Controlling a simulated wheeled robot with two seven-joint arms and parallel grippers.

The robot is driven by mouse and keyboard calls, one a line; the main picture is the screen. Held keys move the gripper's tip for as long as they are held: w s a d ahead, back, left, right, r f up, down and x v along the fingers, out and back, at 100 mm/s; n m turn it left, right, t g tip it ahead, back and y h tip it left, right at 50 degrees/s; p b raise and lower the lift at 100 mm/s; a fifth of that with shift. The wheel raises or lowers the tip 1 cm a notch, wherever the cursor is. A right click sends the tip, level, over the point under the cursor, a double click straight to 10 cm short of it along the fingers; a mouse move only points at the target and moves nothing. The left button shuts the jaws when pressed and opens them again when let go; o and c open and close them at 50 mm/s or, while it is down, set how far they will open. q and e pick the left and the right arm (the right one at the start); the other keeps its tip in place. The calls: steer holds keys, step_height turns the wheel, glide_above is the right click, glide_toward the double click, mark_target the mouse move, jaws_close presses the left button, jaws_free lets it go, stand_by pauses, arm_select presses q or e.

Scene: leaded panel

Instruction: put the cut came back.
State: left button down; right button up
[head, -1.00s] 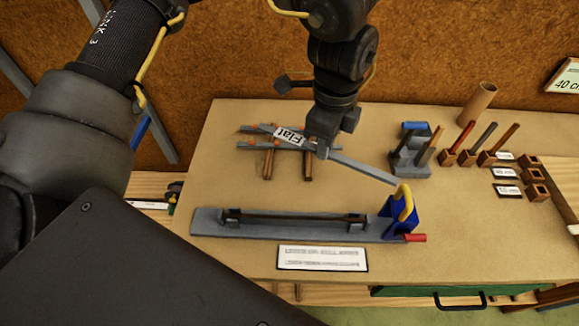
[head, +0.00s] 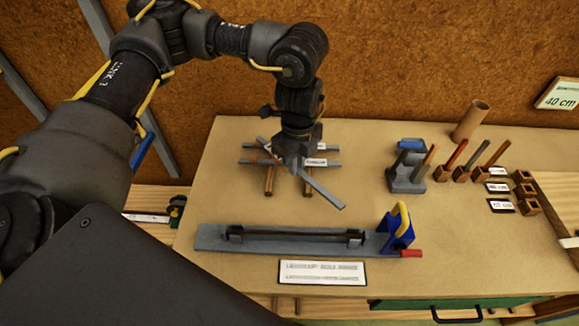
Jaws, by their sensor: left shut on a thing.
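My left gripper (head: 296,170) is shut on a grey strip of came (head: 325,192), over the left part of the bench. The strip runs diagonally, its near end to the lower right; the gripper hides its middle. Beneath and behind are two brown wooden bars (head: 269,181) with other grey came strips (head: 258,161) lying across them. I cannot tell whether the held strip touches them. A small label (head: 316,162) there is partly hidden. My right gripper is not in view.
In front lies a long grey fixture (head: 210,238) with a blue-and-yellow block (head: 398,230) and red handle at its right end. To the right are a grey tool stand (head: 405,180), small wooden blocks holding sticks, and a cardboard tube (head: 470,121). Bench between is clear.

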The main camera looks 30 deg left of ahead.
arm_select(q)
steer(key=a+f, duration=0.1)
steer(key=w+f, duration=0.1)
steer(key=shift+a+f, duration=0.3)
steer(key=shift+a, duration=0.05)
steer(key=shift+f, duration=0.1)
steer(key=f, duration=0.1)
steer(key=f+p, duration=0.1)
steer(key=f, duration=0.1)
steer(key=shift+w+a, duration=0.15)
steer(key=shift+a, duration=0.25)
steer(key=shift+w+f, duration=0.1)
steer(key=shift+f, duration=0.35)
steer(key=shift+f, duration=0.3)
steer(key=c, duration=1.4)
jaws_free()
